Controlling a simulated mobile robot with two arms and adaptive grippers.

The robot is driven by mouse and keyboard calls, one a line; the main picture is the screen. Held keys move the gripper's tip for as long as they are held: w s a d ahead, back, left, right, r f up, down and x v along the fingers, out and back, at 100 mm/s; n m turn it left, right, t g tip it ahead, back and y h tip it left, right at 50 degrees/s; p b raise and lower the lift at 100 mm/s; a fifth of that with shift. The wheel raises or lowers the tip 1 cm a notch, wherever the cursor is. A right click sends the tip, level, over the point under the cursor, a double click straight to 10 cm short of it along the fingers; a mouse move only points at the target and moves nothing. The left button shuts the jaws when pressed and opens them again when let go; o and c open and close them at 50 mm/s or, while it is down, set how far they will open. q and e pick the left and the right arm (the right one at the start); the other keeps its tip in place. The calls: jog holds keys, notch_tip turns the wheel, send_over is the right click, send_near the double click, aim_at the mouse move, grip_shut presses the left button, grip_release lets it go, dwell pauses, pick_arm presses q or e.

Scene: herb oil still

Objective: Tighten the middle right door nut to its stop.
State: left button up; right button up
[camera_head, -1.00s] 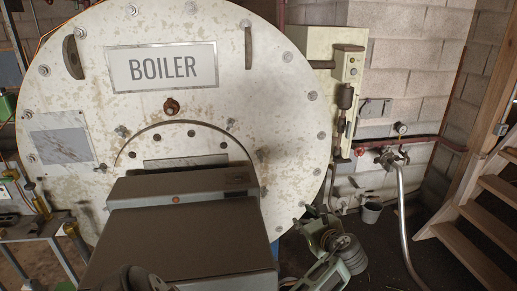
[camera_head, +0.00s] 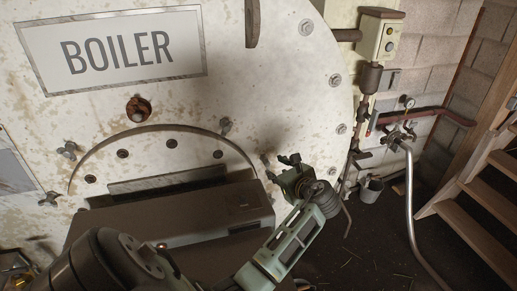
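The boiler's round door (camera_head: 150,158) is at the lower middle of the white boiler front, its lower part hidden behind a dark box-shaped body. Winged door nuts show at its upper right (camera_head: 225,126), upper left (camera_head: 67,150) and left (camera_head: 48,199). My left gripper (camera_head: 280,168) is at the door's right side, where the middle right nut sits. Its dark fingers and the arm end cover that spot, so I cannot make out the nut or whether the fingers touch it. Two dark finger parts show slightly apart. My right gripper is out of view.
A control box (camera_head: 381,36) with piping is on the wall at right. A metal hose (camera_head: 409,200) hangs beside a small bucket (camera_head: 370,188). Wooden stairs (camera_head: 480,222) stand at far right. The floor between (camera_head: 375,250) is mostly clear.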

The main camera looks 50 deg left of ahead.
aim_at(268, 164)
pick_arm(q)
jog(key=x, duration=0.1)
jog(key=p+x, duration=0.1)
jog(key=x, duration=0.1)
jog(key=shift+w+a+r, duration=0.1)
jog(key=shift+r, duration=0.15)
jog(key=x, duration=0.2)
jog(key=shift+a+f+p, duration=0.2)
jog(key=shift+a+p, duration=0.1)
jog(key=shift+x, duration=0.85)
jog(key=shift+c, duration=0.5)
grip_shut()
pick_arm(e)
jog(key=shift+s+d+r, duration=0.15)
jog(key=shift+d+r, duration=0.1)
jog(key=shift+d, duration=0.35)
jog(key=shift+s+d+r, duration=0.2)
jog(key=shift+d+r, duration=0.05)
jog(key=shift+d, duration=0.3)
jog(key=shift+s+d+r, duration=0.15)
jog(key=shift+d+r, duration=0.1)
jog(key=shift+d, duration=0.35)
